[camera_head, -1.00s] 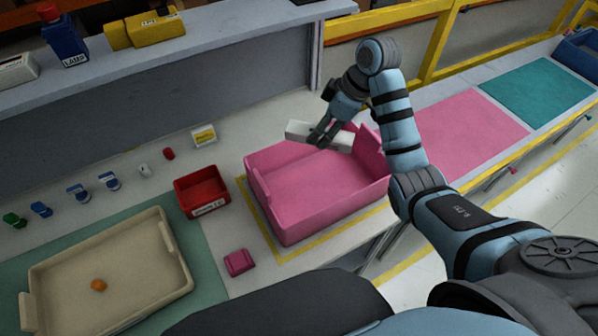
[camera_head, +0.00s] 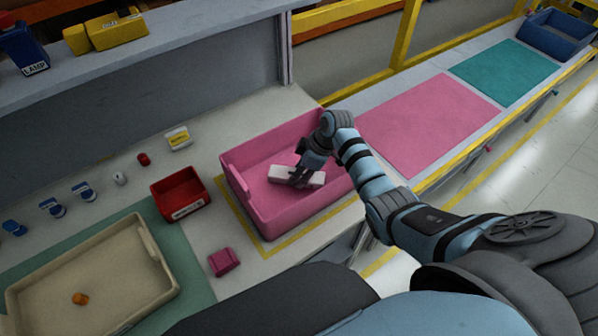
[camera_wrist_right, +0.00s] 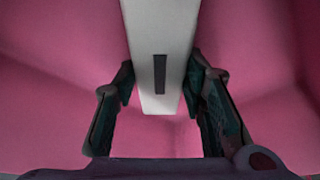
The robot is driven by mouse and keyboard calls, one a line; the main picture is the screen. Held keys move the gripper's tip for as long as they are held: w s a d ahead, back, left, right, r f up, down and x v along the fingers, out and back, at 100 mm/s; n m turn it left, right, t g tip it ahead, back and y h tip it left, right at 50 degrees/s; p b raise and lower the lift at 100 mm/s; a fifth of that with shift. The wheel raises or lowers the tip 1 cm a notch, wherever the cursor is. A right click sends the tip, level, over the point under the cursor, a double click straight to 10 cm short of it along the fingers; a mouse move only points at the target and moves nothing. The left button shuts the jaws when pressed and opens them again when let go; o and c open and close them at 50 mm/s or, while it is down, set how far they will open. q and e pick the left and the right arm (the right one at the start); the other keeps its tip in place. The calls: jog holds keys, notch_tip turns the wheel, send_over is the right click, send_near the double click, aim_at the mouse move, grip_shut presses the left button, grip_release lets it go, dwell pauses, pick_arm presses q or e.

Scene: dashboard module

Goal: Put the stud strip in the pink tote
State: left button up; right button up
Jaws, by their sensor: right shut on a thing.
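The stud strip is a white bar with a dark slot; it shows in the head view (camera_head: 281,173) and in the right wrist view (camera_wrist_right: 160,45). My right gripper (camera_head: 299,180) is shut on it, with one finger on each side in the wrist view (camera_wrist_right: 163,90). The pink tote (camera_head: 262,216) is open-topped and stands inside a yellow outline on the bench. The strip is within the tote's walls in the head view. Whether it touches the tote's floor I cannot tell. My left gripper is not in view.
A red bin (camera_head: 181,196) and a small pink block (camera_head: 223,262) stand left of the tote. A beige tray (camera_head: 150,262) holds an orange piece (camera_head: 80,298). A pink mat (camera_head: 430,125) lies right of the tote. A grey shelf (camera_head: 190,25) runs behind.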

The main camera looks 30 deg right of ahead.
jog(key=o, duration=0.7)
jog(key=shift+w+f, duration=0.1)
jog(key=shift+f, duration=0.05)
jog(key=o, duration=0.5)
jog(key=shift+r, duration=0.3)
jog(key=p+v, duration=0.1)
jog(key=v, duration=1)
jog(key=shift+d+r+p, duration=0.2)
jog(key=shift+r+p, duration=0.1)
jog(key=shift+r, duration=0.05)
